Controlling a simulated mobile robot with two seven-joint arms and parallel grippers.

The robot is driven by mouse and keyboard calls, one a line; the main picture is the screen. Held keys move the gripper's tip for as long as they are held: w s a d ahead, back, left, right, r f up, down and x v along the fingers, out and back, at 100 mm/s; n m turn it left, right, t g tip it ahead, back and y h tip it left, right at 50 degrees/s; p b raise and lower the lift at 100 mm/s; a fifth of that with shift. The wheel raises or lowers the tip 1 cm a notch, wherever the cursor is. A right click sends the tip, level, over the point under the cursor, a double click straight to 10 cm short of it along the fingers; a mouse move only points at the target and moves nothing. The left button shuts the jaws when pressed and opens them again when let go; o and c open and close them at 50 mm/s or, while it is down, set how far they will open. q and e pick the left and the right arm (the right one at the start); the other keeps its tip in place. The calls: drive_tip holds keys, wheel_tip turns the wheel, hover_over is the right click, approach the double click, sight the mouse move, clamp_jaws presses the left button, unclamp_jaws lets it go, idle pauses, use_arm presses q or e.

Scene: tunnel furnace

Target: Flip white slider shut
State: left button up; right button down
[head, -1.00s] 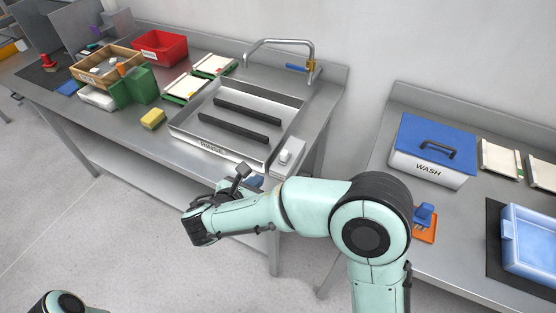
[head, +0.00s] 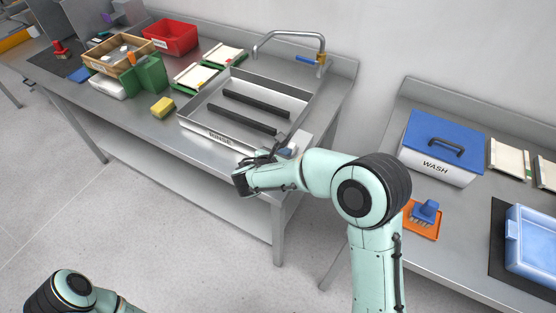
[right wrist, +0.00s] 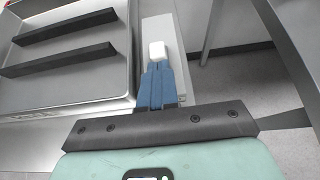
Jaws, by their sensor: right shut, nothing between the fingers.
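The white slider (right wrist: 157,50) is a small white block on a narrow light-grey housing (right wrist: 158,27) beside the sink tray. In the right wrist view the blue fingers of my right gripper (right wrist: 157,68) are together and empty, with their tips right at the near edge of the slider. I cannot tell whether they touch it. In the head view my right gripper (head: 286,152) is at the near end of the housing (head: 304,138), and the slider is hidden or too small to make out. My left gripper is out of view.
The metal tray marked RINSE (head: 218,138) with two dark bars lies left of the housing. A faucet (head: 322,60) stands behind it. A yellow sponge (head: 162,107) is farther left. A gap separates this bench from the one with the WASH box (head: 432,166).

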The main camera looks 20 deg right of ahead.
drive_tip(key=shift+w+d, duration=0.2)
drive_tip(key=w+d, duration=0.2)
drive_tip(key=w+d+p, duration=0.1)
drive_tip(key=w+d, duration=0.1)
drive_tip(key=d, duration=0.1)
drive_tip(key=shift+d, duration=0.1)
drive_tip(key=shift+r, duration=0.1)
idle(0.4)
